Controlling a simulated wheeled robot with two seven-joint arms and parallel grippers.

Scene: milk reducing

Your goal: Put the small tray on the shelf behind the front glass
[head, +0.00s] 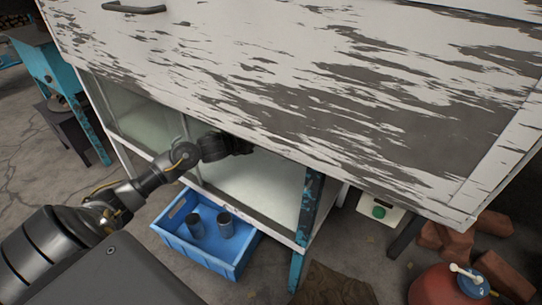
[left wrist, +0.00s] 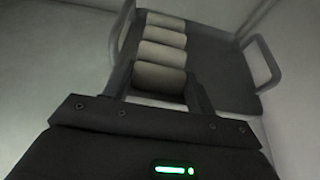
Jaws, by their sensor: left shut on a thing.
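The dark small tray (left wrist: 222,75), with bar handles at both ends, shows in the left wrist view. Several pale cylinders (left wrist: 162,50) sit in a row along its left part. My left gripper (left wrist: 160,85) is shut on the tray's near side, its fingers flanking the nearest cylinder; the exact contact is unclear. In the head view my left gripper (head: 242,148) reaches into the glass-sided lower case under the cabinet, over a pale shelf (head: 245,185). The tray is hidden there. My right gripper is out of view.
The cabinet's peeling white panel (head: 320,80) overhangs the case. A blue crate (head: 235,262) with two dark cups stands on the floor below. A blue-worn leg (head: 307,210) stands right of the shelf. Bricks (head: 450,245) and a red vessel (head: 445,285) lie at lower right.

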